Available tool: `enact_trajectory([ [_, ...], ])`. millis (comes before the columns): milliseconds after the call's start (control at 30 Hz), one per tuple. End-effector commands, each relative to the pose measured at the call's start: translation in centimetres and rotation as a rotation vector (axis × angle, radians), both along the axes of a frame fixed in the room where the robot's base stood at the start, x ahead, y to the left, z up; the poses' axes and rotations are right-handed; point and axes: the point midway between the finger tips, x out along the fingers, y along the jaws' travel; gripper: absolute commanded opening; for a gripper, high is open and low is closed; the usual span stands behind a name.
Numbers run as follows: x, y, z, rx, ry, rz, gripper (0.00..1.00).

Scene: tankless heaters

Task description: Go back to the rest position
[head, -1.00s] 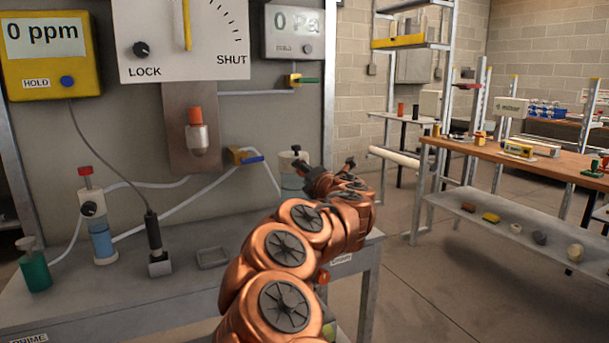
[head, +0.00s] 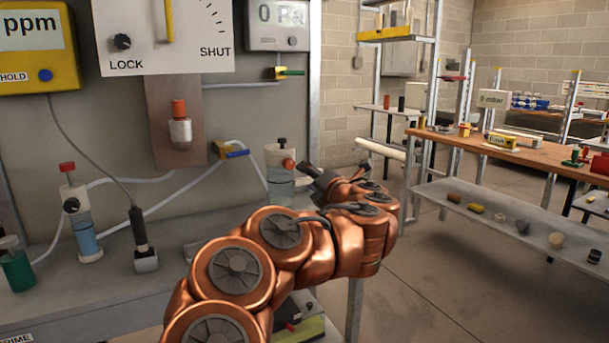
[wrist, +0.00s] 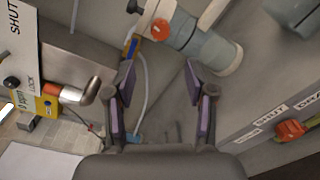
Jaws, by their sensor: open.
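My gripper (head: 336,170) is at the end of my copper-coloured arm, in front of the bench on the right side. In the wrist view my gripper (wrist: 160,85) has its two purple-padded fingers spread, with nothing between them. Part of the gripper is hidden by my own wrist.
A grey panel carries the LOCK/SHUT dial board (head: 160,60), an orange-topped metal fitting (head: 180,128) and a blue-and-yellow valve (head: 230,150). Bottles with hoses (head: 83,225) stand on the bench at left. A wooden-topped workbench (head: 470,143) is at right, with open floor before it.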

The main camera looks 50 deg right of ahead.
Motion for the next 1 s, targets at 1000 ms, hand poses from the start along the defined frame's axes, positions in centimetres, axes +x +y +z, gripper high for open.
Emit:
enact_trajectory([
  [1000, -0.4, -0.1, 3.4, 0.086, -0.134, -0.134, 0.55],
])
